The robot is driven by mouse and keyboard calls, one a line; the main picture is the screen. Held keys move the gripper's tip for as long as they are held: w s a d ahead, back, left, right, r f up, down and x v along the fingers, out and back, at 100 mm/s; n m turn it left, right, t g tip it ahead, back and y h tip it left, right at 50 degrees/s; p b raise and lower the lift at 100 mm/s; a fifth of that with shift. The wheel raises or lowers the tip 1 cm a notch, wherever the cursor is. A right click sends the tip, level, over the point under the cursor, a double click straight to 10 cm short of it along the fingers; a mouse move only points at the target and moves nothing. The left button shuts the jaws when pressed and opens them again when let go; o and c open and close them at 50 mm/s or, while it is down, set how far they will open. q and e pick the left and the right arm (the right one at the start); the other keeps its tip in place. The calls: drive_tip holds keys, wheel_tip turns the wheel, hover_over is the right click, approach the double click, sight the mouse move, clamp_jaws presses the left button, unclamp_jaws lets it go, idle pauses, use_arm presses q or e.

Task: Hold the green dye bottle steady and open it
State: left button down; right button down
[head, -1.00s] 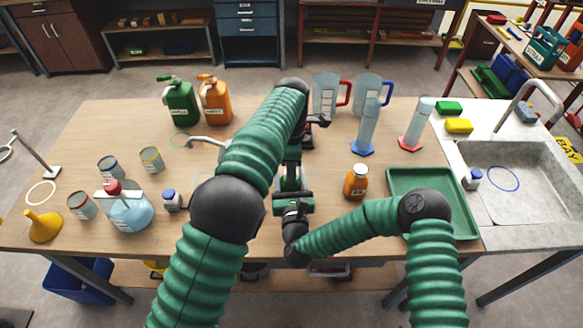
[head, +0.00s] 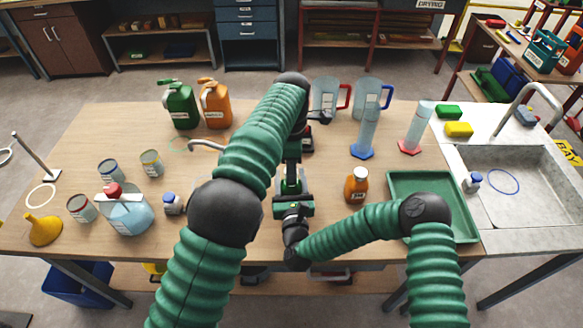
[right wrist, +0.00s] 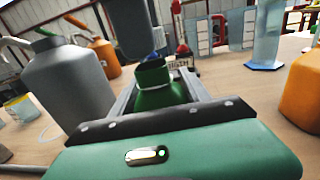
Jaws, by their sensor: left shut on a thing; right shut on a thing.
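The green dye bottle (head: 291,187) stands on the table in front of me. In the right wrist view its green neck (right wrist: 165,92) shows a dark, open-looking mouth. My right gripper (head: 292,192) comes from the near side, with its two grey fingers shut around the bottle. My left gripper (head: 292,168) points down from above, over the bottle; its dark end (right wrist: 140,30) also shows above the mouth in the right wrist view. It is shut on what seems to be the cap, mostly hidden. A small blue patch shows below it; I cannot tell what it belongs to.
An orange bottle (head: 357,185) stands just right of my right gripper, with a green tray (head: 470,240) beyond. A wash bottle (head: 128,212), cans and a funnel (head: 43,230) stand at left. Jugs (head: 368,92) and cylinders (head: 366,130) stand behind. The sink is at far right.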

use_arm(q)
drive_tip(key=shift+r, duration=2)
use_arm(e)
drive_tip(key=shift+c, duration=2.2)
unclamp_jaws()
